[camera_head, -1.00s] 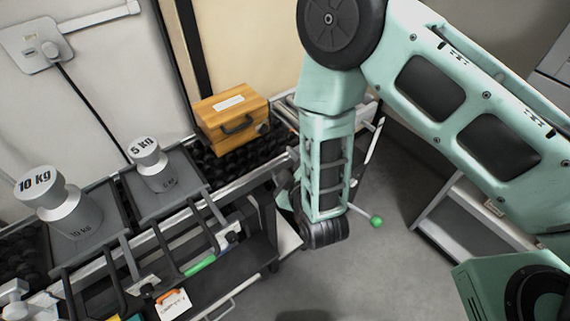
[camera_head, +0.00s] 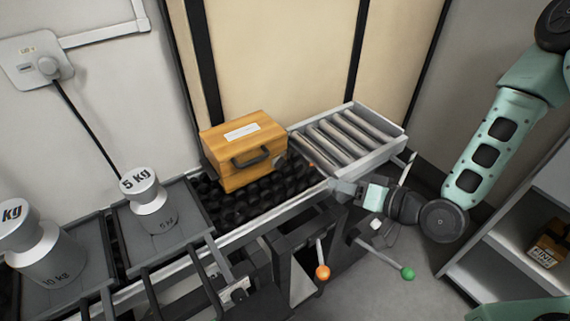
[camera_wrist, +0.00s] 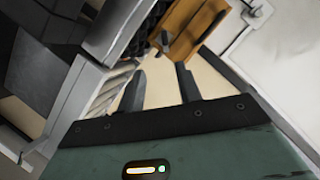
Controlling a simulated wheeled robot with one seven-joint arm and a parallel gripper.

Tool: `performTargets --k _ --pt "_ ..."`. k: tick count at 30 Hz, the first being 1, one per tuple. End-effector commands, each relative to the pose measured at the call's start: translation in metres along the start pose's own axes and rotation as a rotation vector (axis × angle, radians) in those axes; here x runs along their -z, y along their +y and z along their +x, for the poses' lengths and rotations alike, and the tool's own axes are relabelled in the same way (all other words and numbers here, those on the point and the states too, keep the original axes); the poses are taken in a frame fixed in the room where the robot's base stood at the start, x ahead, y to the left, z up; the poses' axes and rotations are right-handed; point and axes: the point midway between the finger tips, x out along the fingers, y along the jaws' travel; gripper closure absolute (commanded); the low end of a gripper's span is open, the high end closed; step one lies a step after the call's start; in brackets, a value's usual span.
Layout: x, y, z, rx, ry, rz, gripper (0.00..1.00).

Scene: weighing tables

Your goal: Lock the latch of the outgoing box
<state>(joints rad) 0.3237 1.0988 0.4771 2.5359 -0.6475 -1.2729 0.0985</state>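The outgoing box is a wooden box (camera_head: 240,172) with a white label and a dark handle (camera_head: 250,157) on its front. It sits on the black-roller conveyor and also shows at the top of the wrist view (camera_wrist: 190,32). A small dark part, possibly the latch, is near its right front edge, too small to read its position. My gripper (camera_head: 338,190) is right of and in front of the box, apart from it. In the wrist view its two fingers (camera_wrist: 160,82) are spread with nothing between them, pointing toward the box.
A metal roller section (camera_head: 350,135) lies right of the box. A 5 kg weight (camera_head: 145,195) and a 10 kg weight (camera_head: 45,255) stand on trays at left. Levers with an orange knob (camera_head: 322,272) and a green knob (camera_head: 408,273) stick out in front. A shelf (camera_head: 500,250) stands at right.

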Motion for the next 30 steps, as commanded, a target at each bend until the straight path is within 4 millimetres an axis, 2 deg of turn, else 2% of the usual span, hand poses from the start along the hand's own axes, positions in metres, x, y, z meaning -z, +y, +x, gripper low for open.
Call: performTargets --k 5,11,17,30 --pt "0.002 -0.002 -0.01 0.044 0.003 0.075 0.65" --pt "0.0 -0.001 0.004 0.049 0.003 0.076 0.65" --pt "0.003 -0.006 0.035 0.05 0.0 0.077 0.65" --pt "0.003 -0.01 0.125 0.047 0.001 0.078 0.65"
